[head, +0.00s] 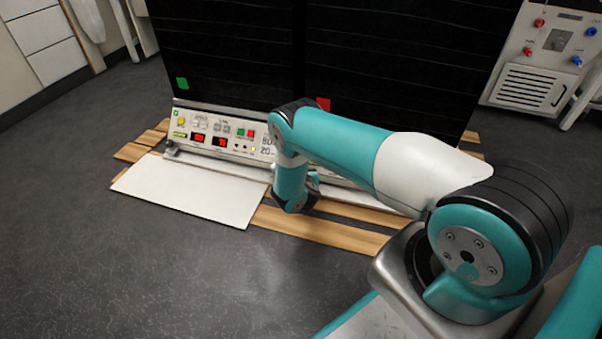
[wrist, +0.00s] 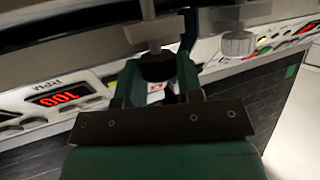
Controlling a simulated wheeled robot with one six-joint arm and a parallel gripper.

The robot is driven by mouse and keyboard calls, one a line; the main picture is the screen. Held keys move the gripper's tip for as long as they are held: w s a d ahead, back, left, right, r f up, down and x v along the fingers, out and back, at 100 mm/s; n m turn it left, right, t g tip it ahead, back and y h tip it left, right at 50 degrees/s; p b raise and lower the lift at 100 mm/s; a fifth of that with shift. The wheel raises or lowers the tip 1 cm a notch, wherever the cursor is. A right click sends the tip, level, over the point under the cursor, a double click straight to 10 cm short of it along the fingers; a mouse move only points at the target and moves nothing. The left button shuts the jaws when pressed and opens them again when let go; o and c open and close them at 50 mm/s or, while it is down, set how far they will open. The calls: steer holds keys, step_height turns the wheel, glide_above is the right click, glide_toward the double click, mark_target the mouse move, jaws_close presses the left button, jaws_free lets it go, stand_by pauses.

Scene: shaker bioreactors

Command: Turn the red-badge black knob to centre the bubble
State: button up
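In the wrist view the black knob (wrist: 157,67) sits under a grey metal foot, between the two green fingers of my gripper (wrist: 160,75). A small white badge with a red mark (wrist: 156,87) shows just below it, between the fingers. The fingers lie on either side of the knob with little or no gap; I cannot tell whether they press on it. In the head view my arm reaches down to the front of the shaker (head: 222,137), and my gripper and the knob are hidden behind the arm. I see no level bubble in either view.
A second foot with a pale grey ribbed knob (wrist: 238,44) stands to the right in the wrist view. A red display (wrist: 58,96) is at left. In the head view a white board (head: 190,190) and wooden planks (head: 320,232) lie on the floor before the shaker; open floor lies nearer.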

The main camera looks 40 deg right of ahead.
steer(key=shift+c, duration=1.1)
steer(key=shift+a+f+m+g+h, duration=0.1)
steer(key=shift+a+m+g+h, duration=0.05)
steer(key=shift+m+g+h, duration=0.8)
steer(key=m+g+h+b, duration=0.2)
steer(key=m, duration=0.1)
steer(key=shift+w+a+f, duration=0.1)
steer(key=shift+w+f, duration=0.05)
steer(key=m+g+h+b, duration=0.1)
steer(key=m+g+b, duration=0.1)
steer(key=b, duration=0.1)
steer(key=shift+w+f+h, duration=0.1)
steer(key=shift+f+h, duration=0.05)
steer(key=shift+h, duration=0.2)
steer(key=m+g+b, duration=0.3)
steer(key=b, duration=0.1)
steer(key=shift+h+b, duration=0.4)
steer(key=shift+r+g, duration=0.2)
steer(key=shift+g, duration=0.05)
steer(key=shift+r+g+b, duration=0.15)
steer(key=shift+g+b, duration=0.15)
